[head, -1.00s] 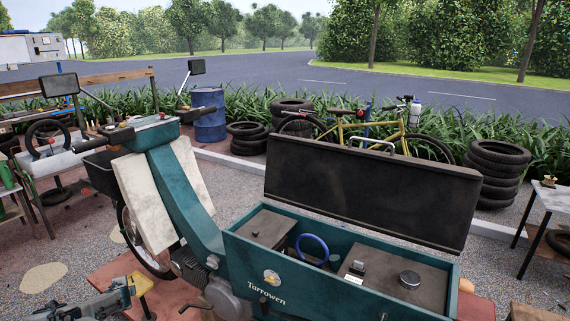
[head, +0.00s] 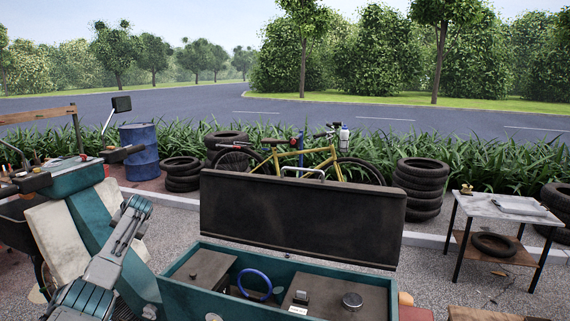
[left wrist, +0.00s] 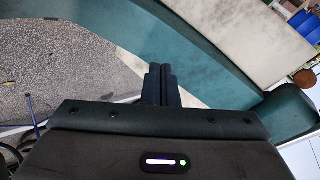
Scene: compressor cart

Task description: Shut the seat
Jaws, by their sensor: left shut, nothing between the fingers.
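The seat (head: 300,218) is a long dark panel standing raised along the far side of the scooter's open teal storage box (head: 180,296). Inside the box are brown blocks, a blue ring (head: 254,285) and a round dark cap (head: 352,301). My left arm comes up from the lower left in the head view, in front of the scooter's teal and cream front. In the left wrist view my left gripper (left wrist: 160,70) has its dark fingers together, with nothing between them, against teal scooter bodywork. It is apart from the seat. My right gripper is not in view.
A metal rail (head: 303,172) shows behind the seat's top edge. Behind stand a yellow bicycle (head: 318,157), tyre stacks (head: 420,190) and a blue barrel (head: 139,146). A small table (head: 500,212) stands at right. The air above the open box is clear.

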